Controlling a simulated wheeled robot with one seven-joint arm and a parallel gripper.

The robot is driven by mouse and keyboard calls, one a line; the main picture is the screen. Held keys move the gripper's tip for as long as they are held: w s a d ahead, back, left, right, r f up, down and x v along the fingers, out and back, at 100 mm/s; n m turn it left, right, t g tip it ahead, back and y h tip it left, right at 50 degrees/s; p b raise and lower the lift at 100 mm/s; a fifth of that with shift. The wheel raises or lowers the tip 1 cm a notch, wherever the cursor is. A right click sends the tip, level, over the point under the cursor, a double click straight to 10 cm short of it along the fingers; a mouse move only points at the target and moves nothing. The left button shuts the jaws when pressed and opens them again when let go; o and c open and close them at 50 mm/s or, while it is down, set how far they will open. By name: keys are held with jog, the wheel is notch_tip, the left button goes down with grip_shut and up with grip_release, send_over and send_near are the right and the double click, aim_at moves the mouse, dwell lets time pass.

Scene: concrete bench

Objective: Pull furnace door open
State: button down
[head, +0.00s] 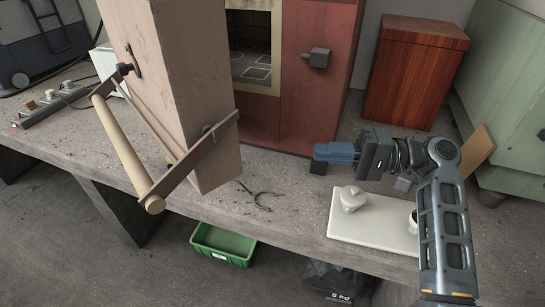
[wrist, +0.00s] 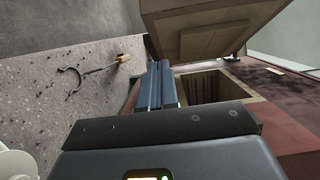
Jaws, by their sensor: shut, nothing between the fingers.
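The furnace (head: 318,100) is a red box with a pale frame around its dark opening (head: 251,56). Its thick pinkish door (head: 185,85) stands swung wide open to the left, with a pale wooden bar handle (head: 124,150) on its outer side. My gripper (head: 318,153) is shut and empty, in front of the furnace's right side and apart from the door and handle. Its blue fingers (wrist: 161,75) lie together in the wrist view.
Metal tongs (head: 258,197) lie on the concrete bench (head: 285,215). A white board (head: 375,228) with a small lidded pot (head: 352,198) is near the front right. A reddish wooden box (head: 412,80) stands behind. A green crate (head: 222,243) is on the floor below.

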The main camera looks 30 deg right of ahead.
jog(key=s+a+p+x, duration=0.1)
jog(key=s+x, duration=0.1)
jog(key=x, duration=1)
jog(key=shift+a, duration=0.7)
jog(key=shift+w, duration=0.1)
jog(key=shift+a, duration=0.1)
